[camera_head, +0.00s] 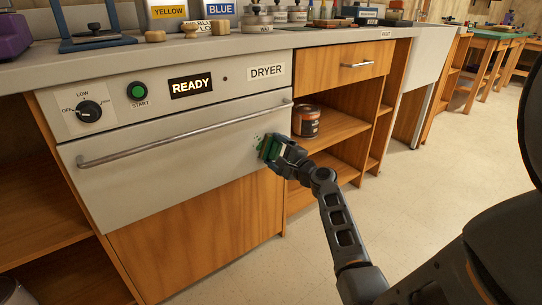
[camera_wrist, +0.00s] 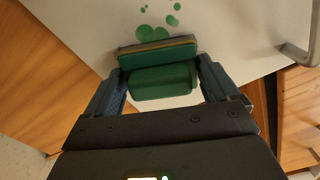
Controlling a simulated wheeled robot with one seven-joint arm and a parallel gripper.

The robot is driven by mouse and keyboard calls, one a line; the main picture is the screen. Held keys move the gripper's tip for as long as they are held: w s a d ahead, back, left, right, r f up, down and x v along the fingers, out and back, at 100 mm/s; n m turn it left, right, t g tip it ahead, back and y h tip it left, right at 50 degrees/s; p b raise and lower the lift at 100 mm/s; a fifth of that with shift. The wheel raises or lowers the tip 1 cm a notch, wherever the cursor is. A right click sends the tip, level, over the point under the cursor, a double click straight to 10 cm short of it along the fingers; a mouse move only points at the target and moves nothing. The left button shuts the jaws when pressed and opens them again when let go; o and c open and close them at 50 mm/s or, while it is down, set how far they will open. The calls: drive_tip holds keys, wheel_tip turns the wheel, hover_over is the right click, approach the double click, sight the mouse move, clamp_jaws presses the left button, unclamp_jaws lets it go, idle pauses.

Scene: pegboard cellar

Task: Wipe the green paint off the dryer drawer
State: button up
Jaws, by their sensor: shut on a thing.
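The dryer drawer (camera_head: 170,168) is a pale grey front with a long bar handle (camera_head: 190,135), under a panel labelled DRYER. My gripper (camera_head: 275,152) is at the drawer's right part, below the handle. In the wrist view my gripper (camera_wrist: 163,85) is shut on a green block-shaped wiper (camera_wrist: 165,82) with a tan layer along its far edge. That edge is against or very close to the drawer face; I cannot tell if it touches. Any paint under the block is hidden.
An open shelf right of the drawer holds a dark can (camera_head: 306,121). A wooden drawer (camera_head: 345,68) is above it. The worktop carries small wooden knobs, jars and signs reading YELLOW (camera_head: 167,12) and BLUE (camera_head: 221,9). The floor (camera_head: 440,190) at right is clear.

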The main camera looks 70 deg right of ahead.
sight(250, 145)
drive_tip(key=shift+s+d, duration=0.35)
drive_tip(key=shift+d, duration=0.1)
drive_tip(key=shift+w+a+p, duration=0.3)
drive_tip(key=shift+w+a, duration=0.4)
drive_tip(key=shift+a, duration=0.45)
drive_tip(key=shift+w+a+p, duration=0.35)
drive_tip(key=shift+w+a, duration=0.35)
drive_tip(key=shift+a, duration=0.45)
drive_tip(key=shift+w+a+p, duration=0.3)
drive_tip(key=shift+w+a, duration=0.4)
drive_tip(key=shift+a, duration=0.45)
drive_tip(key=shift+w+d+r+p, duration=0.1)
drive_tip(key=shift+r+p, duration=1.05)
drive_tip(key=shift+r, duration=0.15)
drive_tip(key=shift+s+d+f+b, duration=0.1)
drive_tip(key=shift+s+d+b, duration=0.45)
drive_tip(key=shift+d, duration=0.5)
drive_tip(key=shift+s+d+r+b, duration=0.1)
drive_tip(key=shift+s+d+b, duration=0.2)
drive_tip(key=shift+s+d, duration=0.6)
drive_tip(key=shift+s+d+f+b, duration=0.1)
drive_tip(key=shift+s+d+b, duration=0.35)
drive_tip(key=shift+d, duration=0.75)
drive_tip(key=shift+s+d, duration=0.25)
